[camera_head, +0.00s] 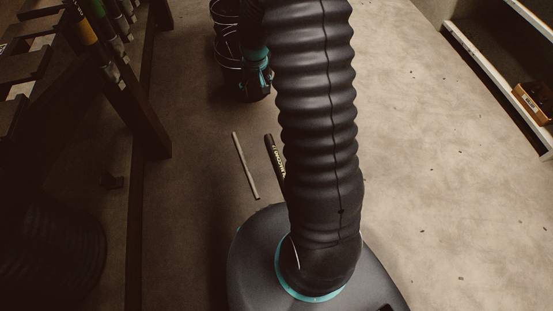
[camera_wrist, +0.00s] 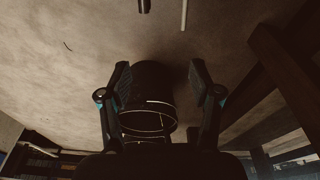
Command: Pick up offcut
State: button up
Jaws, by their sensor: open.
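Two slim pieces lie on the floor: a dark hose piece (camera_head: 275,155) with pale lettering, partly hidden behind my arm, and a thin pale grey rod (camera_head: 245,165) to its left. I cannot tell for sure which is the offcut; the dark piece looks like cut hose. In the wrist view, the end of the dark piece (camera_wrist: 144,5) and the pale rod (camera_wrist: 184,14) show at the top edge. My gripper (camera_wrist: 159,66) is open and empty, with its fingers spread. In the head view my gripper (camera_head: 257,76) is beyond both pieces, by the dark buckets.
A dark bucket (camera_wrist: 152,80) with wire hoops shows between my fingers in the wrist view; dark buckets (camera_head: 228,55) also show in the head view. A white shelf (camera_head: 490,70) stands right. The floor on the right is mostly clear.

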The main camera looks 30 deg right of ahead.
jog(key=w+d+f+g, duration=0.1)
jog(key=d+f, duration=0.1)
jog(key=f, duration=0.6)
jog(key=w+d+f, duration=0.1)
jog(key=d+f, duration=0.1)
jog(key=f, duration=0.6)
send_over(274, 151)
jog(key=shift+m+g, duration=0.4)
jog(key=f, duration=1.8)
jog(key=shift+w+b, duration=0.35)
jog(key=shift+b, duration=0.05)
jog(key=shift+f, duration=0.45)
jog(key=f, duration=0.2)
jog(key=s+f, duration=0.1)
jog(key=f, duration=0.1)
jog(key=shift+f, duration=0.65)
grip_shut()
